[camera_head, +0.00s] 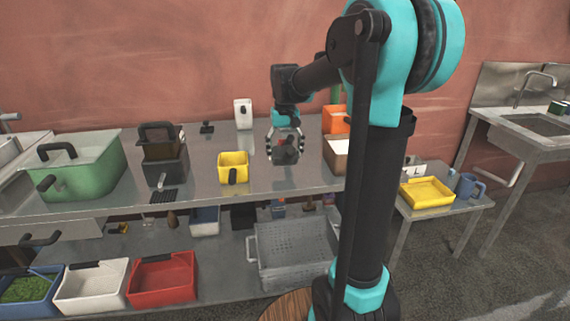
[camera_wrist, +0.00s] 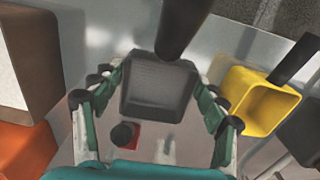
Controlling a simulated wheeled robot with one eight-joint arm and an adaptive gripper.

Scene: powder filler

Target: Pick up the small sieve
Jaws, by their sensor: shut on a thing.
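The small sieve (camera_wrist: 160,92) is a dark grey, square-topped piece with a mesh-like face and a thick black handle that runs to the top of the wrist view. My gripper (camera_wrist: 158,100) is shut on it, with the fingers on its left and right sides. In the head view my gripper (camera_head: 285,155) points down above the metal table, and the dark sieve (camera_head: 286,156) shows between its fingers. The sieve appears to hang a little above the table top; the exact gap is hard to tell. A red patch with a dark round knob lies beneath it in the wrist view.
A yellow container (camera_head: 233,167) stands left of my gripper, with a green bin (camera_head: 85,165) farther left. An orange box (camera_head: 336,120) and a brown-and-white box (camera_head: 336,155) stand to the right. A white device (camera_head: 243,114) stands behind. Table around the gripper is mostly clear.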

